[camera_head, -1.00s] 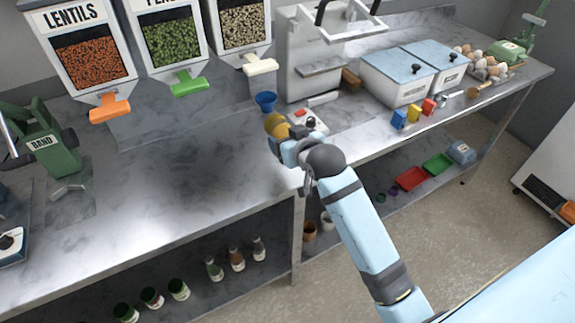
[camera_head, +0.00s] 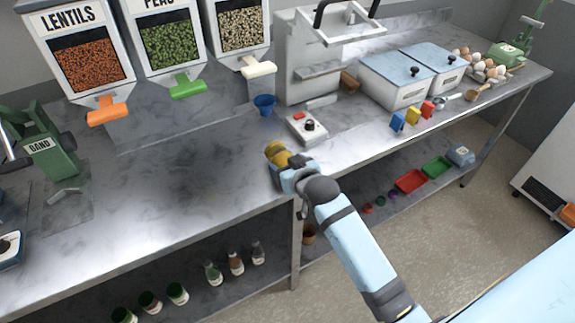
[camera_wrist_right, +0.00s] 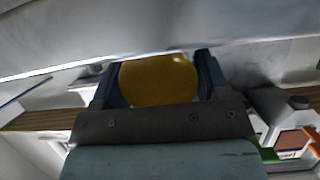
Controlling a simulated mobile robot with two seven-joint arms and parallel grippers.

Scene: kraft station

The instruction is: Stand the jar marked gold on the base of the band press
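A gold-yellow jar (camera_head: 276,151) is held at the tip of my right gripper (camera_head: 283,163), above the front part of the steel counter. In the right wrist view the jar (camera_wrist_right: 158,80) fills the space between the two dark fingers (camera_wrist_right: 158,85), which are shut on it. No marking on the jar can be read. The green band press, labelled BAND (camera_head: 50,150), stands at the left of the counter, apart from the jar. Its grey base (camera_head: 68,205) lies in front of it and is bare except for a small metal bracket. My left gripper is not in view.
Dispensers of lentils (camera_head: 85,65) and peas (camera_head: 168,45) overhang the back of the counter (camera_head: 170,190). A blue funnel-like cup (camera_head: 264,104) and a grey box with a knob (camera_head: 308,127) stand behind the jar. The counter between jar and press is clear.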

